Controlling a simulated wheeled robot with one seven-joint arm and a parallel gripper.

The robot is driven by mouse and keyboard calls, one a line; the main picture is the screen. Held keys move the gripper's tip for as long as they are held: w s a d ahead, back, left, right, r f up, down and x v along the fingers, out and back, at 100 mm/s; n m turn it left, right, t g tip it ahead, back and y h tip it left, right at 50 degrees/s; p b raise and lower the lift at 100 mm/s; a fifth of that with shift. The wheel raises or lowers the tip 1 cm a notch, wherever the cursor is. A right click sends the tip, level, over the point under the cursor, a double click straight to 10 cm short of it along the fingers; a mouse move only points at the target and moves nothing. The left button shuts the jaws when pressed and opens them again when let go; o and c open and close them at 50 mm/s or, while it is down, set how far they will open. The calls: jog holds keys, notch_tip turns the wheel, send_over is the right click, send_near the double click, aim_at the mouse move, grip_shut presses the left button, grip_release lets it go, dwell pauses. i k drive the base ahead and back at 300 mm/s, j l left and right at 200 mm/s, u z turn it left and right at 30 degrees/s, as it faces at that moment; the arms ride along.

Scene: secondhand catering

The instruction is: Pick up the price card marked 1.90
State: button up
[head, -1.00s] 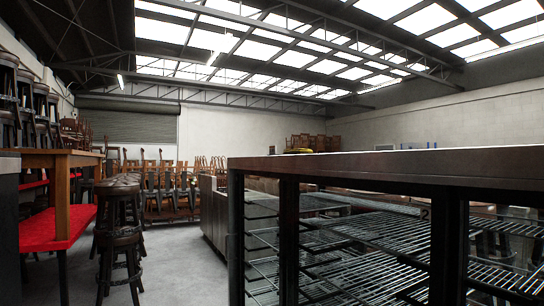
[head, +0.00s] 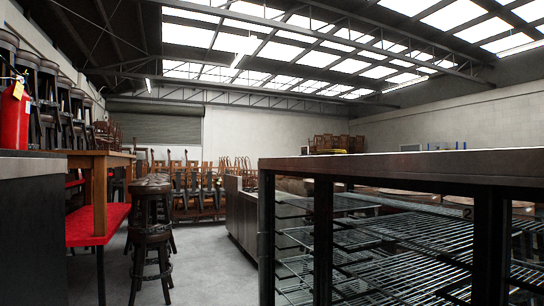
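I do not see a price card marked 1.90 in the head view. The top of the dark metal counter (head: 420,168) at the right is seen almost edge-on, so most of what lies on it is hidden. A small yellowish thing (head: 331,151) shows at the counter's far edge, too small to make out. A small white panel (head: 410,147) shows beyond the counter top at the right. My gripper is not in view.
Wire shelves (head: 400,250) fill the counter's open side. Dark stools (head: 151,235) stand at the left by a wooden table (head: 98,158) and a red bench (head: 85,228). A red extinguisher (head: 14,116) is at the far left. Grey floor (head: 205,265) is clear between.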

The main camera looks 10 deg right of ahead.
aim_at(304, 150)
jog(key=i+j+u, duration=0.1)
jog(key=i+u, duration=0.5)
jog(key=i, duration=1.95)
jog(key=i+z, duration=0.25)
jog(key=i, duration=0.15)
jog(key=i+j+z, duration=0.2)
jog(key=i, duration=0.2)
jog(key=i+j+z, duration=0.25)
jog(key=i+l, duration=0.05)
jog(key=i, duration=0.05)
